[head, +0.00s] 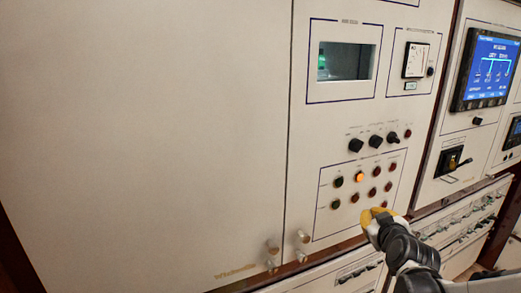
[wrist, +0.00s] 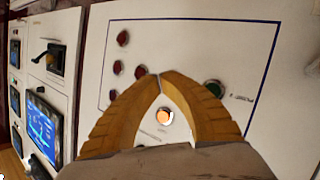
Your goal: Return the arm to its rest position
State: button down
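My gripper (head: 377,215) has yellow fingers and shows at the lower right in the head view, in front of the lower part of the cabinet's button panel (head: 328,225). My dark arm reaches up to it from the bottom right corner. In the wrist view the two curved fingers of my gripper (wrist: 160,76) meet at their tips, with nothing held between them. A lit orange button (wrist: 165,117) shows through the gap behind the fingers. The same lit button (head: 359,177) is up and left of my gripper in the head view.
Dark knobs (head: 375,141) sit above the button panel. A second cabinet with a blue screen (head: 489,70) and a black lever switch (head: 452,162) stands at right. A wide blank door (head: 140,130) fills the left.

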jog(key=s+a+g+y, duration=0.3)
jog(key=s+a, duration=0.6)
jog(key=a, duration=0.2)
jog(key=s+a+f+m+g, duration=0.1)
jog(key=s+a+g, duration=0.1)
jog(key=s, duration=0.6)
jog(key=s+a+f+m+g, duration=0.1)
jog(key=s+a+g, duration=0.1)
jog(key=s+a, duration=0.2)
jog(key=s, duration=0.3)
jog(key=shift+s+f, duration=0.4)
